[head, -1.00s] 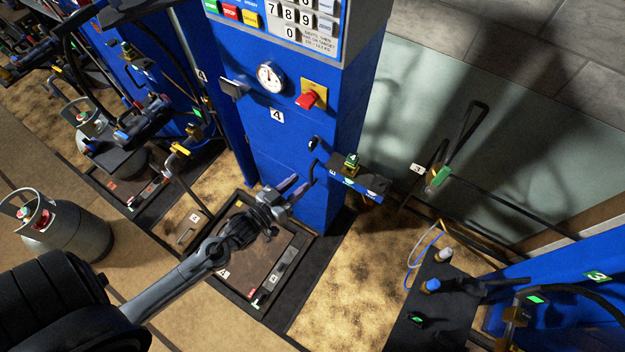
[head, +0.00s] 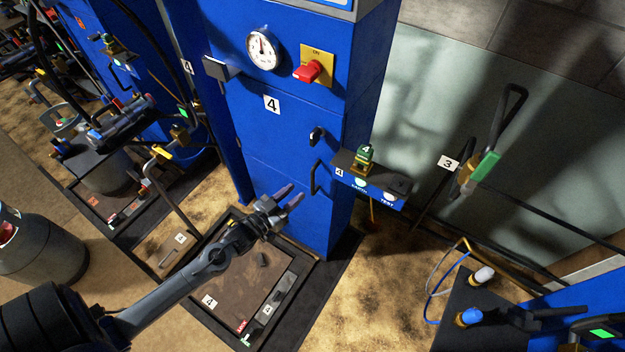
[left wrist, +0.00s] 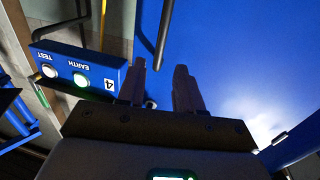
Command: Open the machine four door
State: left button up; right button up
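The machine four cabinet (head: 285,135) is tall and blue with a white 4 label. Its lower door (head: 270,185) looks closed. A dark bar handle (head: 316,177) stands upright on the door's right side, with a dark latch (head: 317,135) above it. My left gripper (head: 289,199) is in front of the door, below and left of the handle, fingers apart and empty. My right gripper is not in view.
A shelf box (head: 370,182) with EARTH and TEST buttons juts out right of the handle; it also shows in the left wrist view (left wrist: 78,72). A gas cylinder (head: 40,245) stands at the left.

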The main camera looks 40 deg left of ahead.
pick_arm(q)
jog(key=b, duration=0.2)
send_over(313, 192)
jog(key=shift+w+a, duration=0.25)
jog(key=shift+w, duration=0.05)
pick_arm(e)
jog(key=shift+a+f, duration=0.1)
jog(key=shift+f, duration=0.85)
pick_arm(q)
grip_shut()
